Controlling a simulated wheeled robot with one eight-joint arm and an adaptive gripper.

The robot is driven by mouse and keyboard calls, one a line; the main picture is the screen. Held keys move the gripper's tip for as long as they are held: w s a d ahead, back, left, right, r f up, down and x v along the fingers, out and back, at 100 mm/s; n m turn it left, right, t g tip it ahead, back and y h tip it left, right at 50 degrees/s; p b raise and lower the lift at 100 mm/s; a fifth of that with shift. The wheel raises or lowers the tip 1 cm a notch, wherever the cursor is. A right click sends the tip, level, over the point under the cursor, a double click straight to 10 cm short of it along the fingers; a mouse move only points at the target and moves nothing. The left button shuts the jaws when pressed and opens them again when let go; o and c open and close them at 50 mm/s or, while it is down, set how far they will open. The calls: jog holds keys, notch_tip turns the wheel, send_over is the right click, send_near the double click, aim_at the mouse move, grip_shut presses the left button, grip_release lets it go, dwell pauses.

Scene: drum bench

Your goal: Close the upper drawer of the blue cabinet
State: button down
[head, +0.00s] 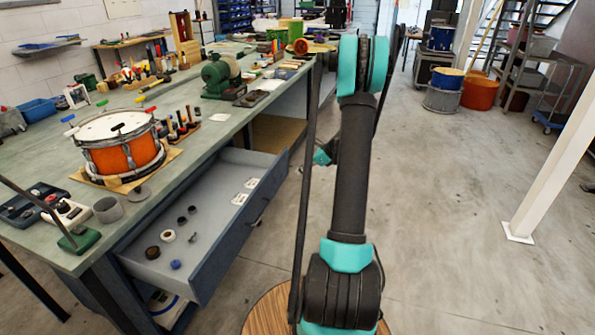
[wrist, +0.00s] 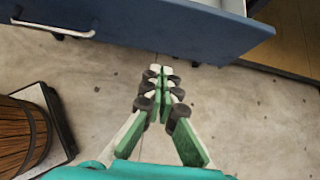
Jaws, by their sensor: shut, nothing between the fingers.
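The blue cabinet's upper drawer (head: 228,245) is pulled out from under the bench top in the head view. It holds several small dark rings, a pale ring, a blue piece and white labels. Its blue front (wrist: 185,32) and metal handle (wrist: 55,29) cross the top of the wrist view. My gripper (wrist: 160,69) is shut and empty, with its fingertips just short of the lower edge of the drawer front in that picture. I cannot tell whether they touch. In the head view my arm hides most of the gripper.
The bench top (head: 205,140) bears an orange drum (head: 123,155), a green grinder (head: 217,76) and tools. A wooden barrel (wrist: 22,135) stands at the left in the wrist view. The concrete floor (head: 445,220) right of my arm is clear up to a white post (head: 555,150).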

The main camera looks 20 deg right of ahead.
jog(key=x, duration=0.3)
jog(key=r+x, duration=0.1)
jog(key=x, duration=0.2)
jog(key=a+x, duration=0.1)
jog(key=x, duration=0.2)
jog(key=shift+w+a, duration=0.3)
jog(key=shift+w, duration=0.25)
jog(key=shift+w+a, duration=0.35)
jog(key=shift+a, duration=0.15)
jog(key=w+a, duration=0.8)
jog(key=a, duration=0.4)
jog(key=w+a, duration=0.9)
jog(key=a, duration=0.3)
jog(key=shift+w, duration=0.2)
jog(key=shift+a+r, duration=0.1)
